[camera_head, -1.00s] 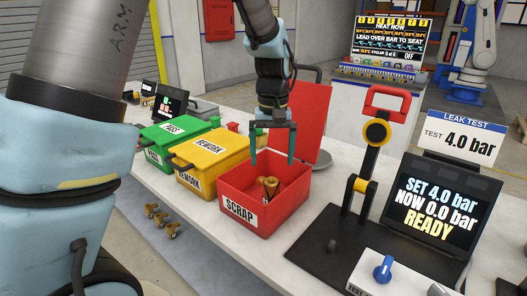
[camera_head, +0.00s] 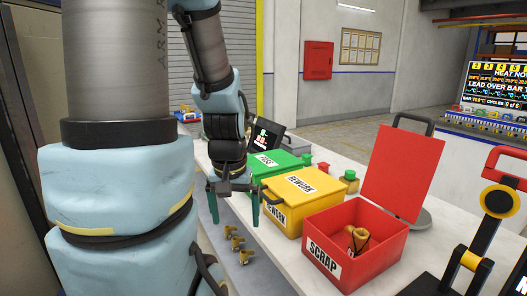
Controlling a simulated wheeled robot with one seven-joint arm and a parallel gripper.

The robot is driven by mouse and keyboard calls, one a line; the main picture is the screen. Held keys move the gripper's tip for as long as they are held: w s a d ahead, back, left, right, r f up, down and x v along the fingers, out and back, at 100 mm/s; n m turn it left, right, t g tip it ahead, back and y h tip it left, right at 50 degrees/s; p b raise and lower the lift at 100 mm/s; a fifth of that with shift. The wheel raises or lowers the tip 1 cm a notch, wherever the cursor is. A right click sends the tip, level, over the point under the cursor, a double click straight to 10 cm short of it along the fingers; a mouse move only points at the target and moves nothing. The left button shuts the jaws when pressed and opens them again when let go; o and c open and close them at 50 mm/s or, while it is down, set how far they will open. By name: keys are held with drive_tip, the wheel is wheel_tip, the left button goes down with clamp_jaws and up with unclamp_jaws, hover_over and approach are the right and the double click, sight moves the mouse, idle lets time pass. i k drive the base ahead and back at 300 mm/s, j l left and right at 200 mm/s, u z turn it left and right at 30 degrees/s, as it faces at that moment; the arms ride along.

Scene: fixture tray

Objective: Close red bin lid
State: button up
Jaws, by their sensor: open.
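The red bin (camera_head: 369,261), labelled SCRAP, stands on the bench right of centre. Its red lid (camera_head: 404,172) is open and stands nearly upright at the bin's back edge, with a dark handle (camera_head: 413,122) at its top. Brass-coloured parts (camera_head: 357,239) lie inside the bin. My gripper (camera_head: 234,208) is open and empty, pointing down. In the picture it is left of the yellow bin, well away from the red bin and its lid.
The yellow REWORK bin (camera_head: 293,215) and green PASS bin (camera_head: 270,170) have shut lids and stand left of the red bin. Several brass fittings (camera_head: 236,243) lie near the bench's front edge. A black press stand with a red handle (camera_head: 495,200) stands at the right.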

sight(403, 166)
drive_tip(key=z, duration=1)
